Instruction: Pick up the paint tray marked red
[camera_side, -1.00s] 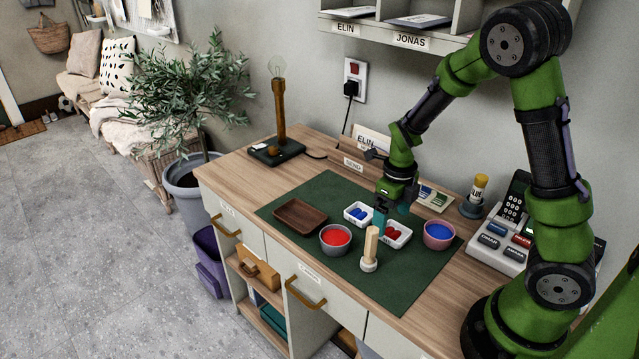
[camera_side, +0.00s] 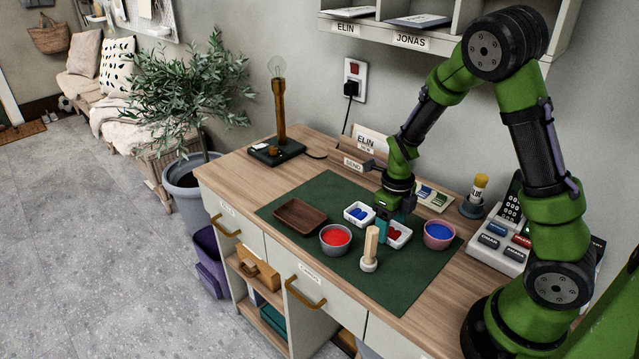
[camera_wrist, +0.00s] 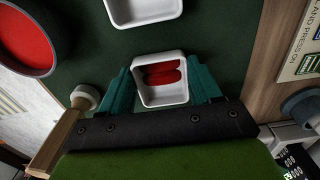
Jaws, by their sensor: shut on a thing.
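The white paint tray with red blobs in it (camera_side: 403,242) is on the green mat, partly hidden by my gripper. It also shows in the wrist view (camera_wrist: 166,100), where the red blobs (camera_wrist: 162,73) are plain inside it. My gripper (camera_side: 386,230) points down over the tray. In the wrist view its teal fingers (camera_wrist: 163,88) are at the left and right sides of the white tray, shut on it. The tray looks level, and I see no clear gap beneath it.
Close by are a white tray with blue (camera_side: 359,214), a bowl of red paint (camera_side: 335,238), a pink bowl of blue paint (camera_side: 438,235) and an upright wooden-handled tool (camera_side: 370,250). A brown wooden tray (camera_side: 300,215) lies left. The front of the green mat (camera_side: 400,290) is clear.

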